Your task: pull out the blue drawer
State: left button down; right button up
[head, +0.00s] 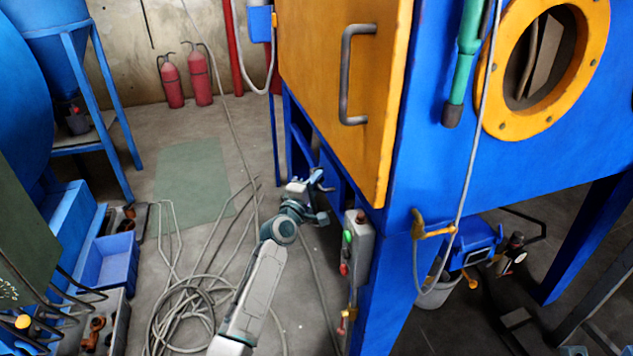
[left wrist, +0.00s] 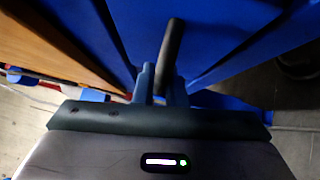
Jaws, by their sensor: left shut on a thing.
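The blue drawer (head: 342,184) is under the orange door of the blue cabinet, partly hidden by my left gripper and the cabinet's edge. My left gripper (head: 322,184) is at the drawer's front. In the left wrist view its two fingers (left wrist: 160,82) are shut on a dark bar-shaped handle (left wrist: 172,42), with blue panels behind it. How far the drawer stands out cannot be told. My right gripper is not in view.
The orange door (head: 330,75) with a grey handle hangs just above my left gripper. A grey button box (head: 357,248) is close to the right of my left arm. Coiled hoses (head: 190,315) lie on the floor at left. A blue bin (head: 108,262) stands farther left.

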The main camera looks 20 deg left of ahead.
pick_arm(q)
jog(key=shift+s+a, duration=0.1)
jog(key=s+a, duration=0.9)
jog(key=a, duration=0.4)
jog(key=shift+a, duration=0.3)
jog(key=shift+s, duration=0.1)
jog(key=c, duration=1.5)
grip_release()
jog(key=p+v, duration=0.1)
jog(key=v, duration=0.9)
jog(key=shift+s+f, duration=0.15)
jog(key=shift+s, duration=0.25)
